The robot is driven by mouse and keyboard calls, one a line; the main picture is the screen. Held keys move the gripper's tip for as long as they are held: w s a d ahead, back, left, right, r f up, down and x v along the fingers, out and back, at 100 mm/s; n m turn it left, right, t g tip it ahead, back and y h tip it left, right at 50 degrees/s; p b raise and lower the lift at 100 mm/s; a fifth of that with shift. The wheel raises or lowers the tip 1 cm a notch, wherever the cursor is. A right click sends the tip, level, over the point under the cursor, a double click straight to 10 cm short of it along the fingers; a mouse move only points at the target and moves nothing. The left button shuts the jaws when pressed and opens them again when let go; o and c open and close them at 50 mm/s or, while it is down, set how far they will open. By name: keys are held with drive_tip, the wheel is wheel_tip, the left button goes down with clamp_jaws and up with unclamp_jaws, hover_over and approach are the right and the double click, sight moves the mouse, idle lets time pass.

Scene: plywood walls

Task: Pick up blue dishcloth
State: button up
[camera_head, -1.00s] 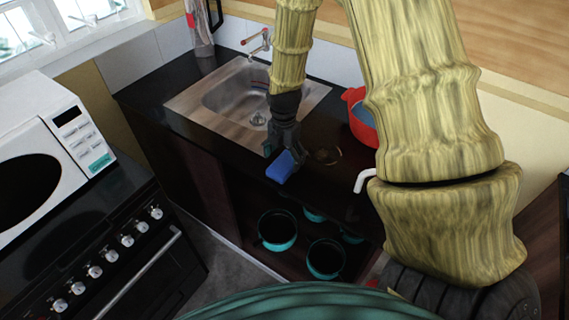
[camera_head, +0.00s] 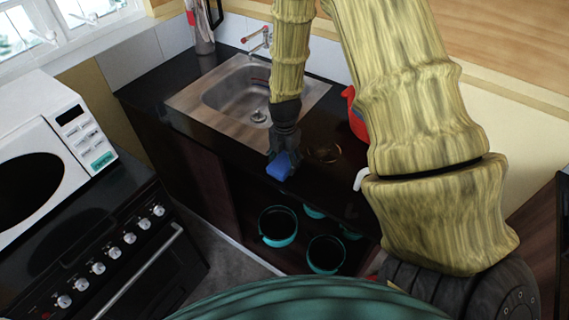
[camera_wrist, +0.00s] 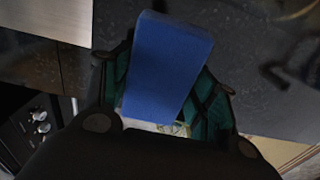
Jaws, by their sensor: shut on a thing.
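The blue dishcloth (camera_head: 279,167) is a small block-like blue piece at the front edge of the dark counter in the head view. My gripper (camera_head: 285,153) is above it, pointing down, and shut on it. In the wrist view the dishcloth (camera_wrist: 165,62) sits between the two green-padded fingers (camera_wrist: 163,95) and sticks out past them. Whether it is clear of the counter is hard to tell.
A steel sink (camera_head: 240,95) with a tap (camera_head: 257,40) is set in the counter (camera_head: 335,125). A red pot (camera_head: 356,118) stands to the right. Teal pots (camera_head: 278,228) sit on the open shelf below. A microwave (camera_head: 60,150) and stove (camera_head: 120,245) are at left.

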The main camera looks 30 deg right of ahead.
drive_tip(key=shift+r, duration=0.15)
drive_tip(key=shift+c, duration=0.4)
wheel_tip(320, 180, up, 2)
drive_tip(key=shift+b, duration=0.8)
drive_tip(key=s+a+r+b, duration=0.2)
drive_tip(key=s+a+b, duration=0.3)
drive_tip(key=s+a, duration=0.6)
drive_tip(key=shift+s+a+r, duration=0.15)
drive_tip(key=shift+a+r, duration=0.05)
drive_tip(key=shift+r, duration=0.15)
